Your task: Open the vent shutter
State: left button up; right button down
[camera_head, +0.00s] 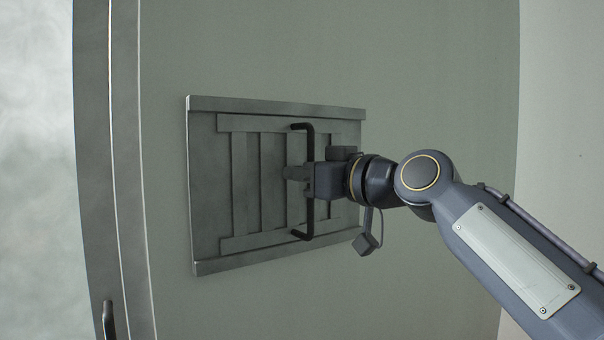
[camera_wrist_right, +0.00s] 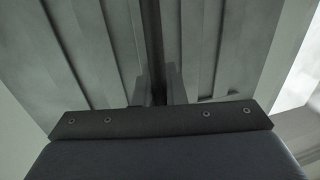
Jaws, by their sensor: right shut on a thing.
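The vent shutter (camera_head: 212,180) is a grey slatted panel in a frame on the wall, and it looks closed. A dark upright bar handle (camera_head: 309,226) is fixed on its right half. My right gripper (camera_head: 298,173) is at the middle of the handle, shut on it, and hides that part of the bar. In the right wrist view the handle (camera_wrist_right: 152,45) runs down between the two fingers (camera_wrist_right: 156,88), with the slats (camera_wrist_right: 95,50) behind. My left gripper is not in view.
A plain grey-green wall (camera_head: 420,60) surrounds the shutter. At the left is an upright frame edge (camera_head: 95,130) with a small dark handle (camera_head: 109,320) low down. The space in front of the shutter's left half is clear.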

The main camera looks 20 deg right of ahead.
jog(key=shift+w+d, duration=0.2)
jog(key=shift+d, duration=0.35)
jog(key=shift+w+d, duration=0.15)
jog(key=shift+d, duration=0.35)
jog(key=c, duration=1.5)
grip_release()
jog(key=b+v, duration=0.2)
jog(key=v, duration=0.5)
jog(key=shift+s+d, duration=0.15)
jog(key=shift+s, duration=0.2)
